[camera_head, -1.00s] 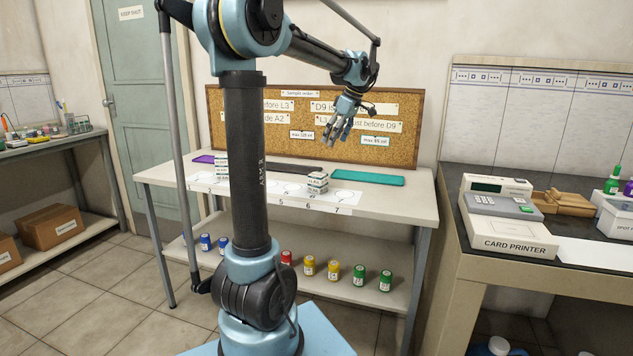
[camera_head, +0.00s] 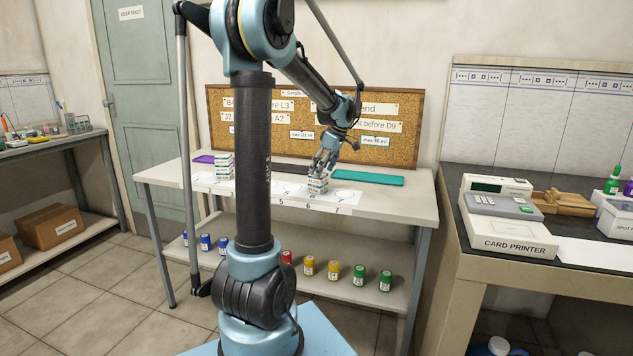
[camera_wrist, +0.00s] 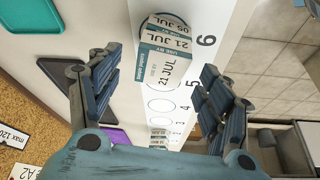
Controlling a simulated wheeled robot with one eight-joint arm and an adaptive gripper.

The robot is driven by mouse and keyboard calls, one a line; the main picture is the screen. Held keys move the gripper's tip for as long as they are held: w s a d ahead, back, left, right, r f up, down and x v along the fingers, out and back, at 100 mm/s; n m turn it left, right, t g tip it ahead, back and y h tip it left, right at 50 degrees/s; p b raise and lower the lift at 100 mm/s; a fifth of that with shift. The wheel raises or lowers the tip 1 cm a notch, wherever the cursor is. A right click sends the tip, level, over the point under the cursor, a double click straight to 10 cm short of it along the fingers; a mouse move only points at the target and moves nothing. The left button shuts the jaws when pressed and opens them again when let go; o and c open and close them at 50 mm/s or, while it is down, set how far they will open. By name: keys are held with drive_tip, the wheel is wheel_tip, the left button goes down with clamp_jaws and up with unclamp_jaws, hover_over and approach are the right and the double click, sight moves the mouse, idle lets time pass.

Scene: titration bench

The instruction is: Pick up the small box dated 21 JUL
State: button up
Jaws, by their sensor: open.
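A small stack of white and teal boxes stands on the numbered strip near mark 6. Its top box (camera_wrist: 162,68) reads 21 JUL in the wrist view; a lower box (camera_wrist: 168,23) reads 05 JUL. In the head view the stack (camera_head: 317,186) sits just below my gripper (camera_head: 323,172). In the wrist view my gripper (camera_wrist: 159,62) is open, with a finger on each side of the top box and gaps between. I see no contact.
Another box stack (camera_head: 225,165) stands farther left on the white table (camera_head: 405,200). A teal mat (camera_head: 368,178) and a purple mat (camera_head: 203,158) lie behind the strip. A cork board (camera_head: 230,140) stands at the table's back. Coloured bottles line the lower shelf.

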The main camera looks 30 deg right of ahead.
drive_tip(key=shift+x, duration=1.65)
drive_tip(key=c, duration=1.1)
drive_tip(key=shift+c, duration=0.2)
